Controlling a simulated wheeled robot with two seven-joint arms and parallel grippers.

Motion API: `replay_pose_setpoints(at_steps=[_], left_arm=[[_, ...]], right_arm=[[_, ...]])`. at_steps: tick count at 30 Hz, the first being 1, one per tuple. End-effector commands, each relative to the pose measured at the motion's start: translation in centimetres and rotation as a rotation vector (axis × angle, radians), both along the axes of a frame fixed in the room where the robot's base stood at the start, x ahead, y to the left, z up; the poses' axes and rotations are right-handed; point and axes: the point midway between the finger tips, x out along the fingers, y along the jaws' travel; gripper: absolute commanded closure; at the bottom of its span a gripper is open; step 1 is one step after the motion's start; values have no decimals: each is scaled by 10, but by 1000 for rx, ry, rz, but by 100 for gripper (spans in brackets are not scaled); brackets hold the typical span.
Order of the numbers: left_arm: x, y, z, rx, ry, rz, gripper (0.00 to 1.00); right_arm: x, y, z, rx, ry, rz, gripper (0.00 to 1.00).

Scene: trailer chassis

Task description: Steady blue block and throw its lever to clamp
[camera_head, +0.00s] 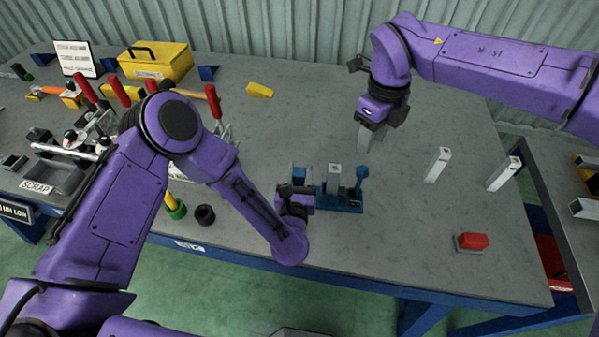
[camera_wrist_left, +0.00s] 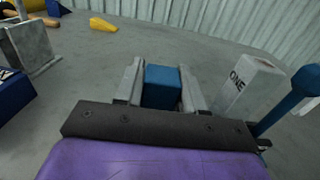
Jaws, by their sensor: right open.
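The blue block fixture (camera_head: 340,205) stands on the grey bench near its front edge, with a silver upright bar (camera_head: 334,177) marked "ONE" in the left wrist view (camera_wrist_left: 250,84). Its blue lever (camera_head: 360,180) stands upright at the right end; its round knob shows in the left wrist view (camera_wrist_left: 306,80). My left gripper (camera_head: 298,184) is at the fixture's left end. In the left wrist view its fingers lie against both sides of a blue post (camera_wrist_left: 162,84), apparently shut on it. My right gripper (camera_head: 371,138) is open and empty, pointing down behind the fixture.
Two silver posts (camera_head: 437,164) (camera_head: 503,173) stand to the right, with a red button box (camera_head: 472,242) near the front edge. Red-handled clamps (camera_head: 87,87), a scrap tray (camera_head: 62,178) and a yellow toolbox (camera_head: 155,62) crowd the left. A black ring (camera_head: 205,215) sits left of the fixture.

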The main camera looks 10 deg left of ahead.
Motion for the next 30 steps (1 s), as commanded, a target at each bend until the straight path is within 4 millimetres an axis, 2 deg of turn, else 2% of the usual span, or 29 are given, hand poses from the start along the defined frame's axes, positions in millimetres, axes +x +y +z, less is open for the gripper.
replay_pose_setpoints(at_steps=[1,4,5,8,11,13,16,19,30], left_arm=[[0,0,0,0,0,0,100],[0,0,0,0,0,0,100],[0,0,0,0,0,0,100],[0,0,0,1,0,-1,100],[0,0,0,1,0,-1,100],[0,0,0,1,0,0,100],[0,0,0,1,1,0,100],[0,0,0,1,1,0,100],[0,0,0,1,1,0,100]], right_arm=[[0,0,0,0,0,0,64],[-3,8,1,-17,-8,21,96],[-5,14,0,-33,-13,36,100],[-8,39,-3,-117,-44,52,100],[-13,65,-5,-227,-97,-112,100],[-14,75,-4,-281,-143,-295,100],[-14,76,-1,-305,-180,-520,100],[-14,73,2,-305,-188,-658,100],[-15,72,1,-302,-191,-704,100]])
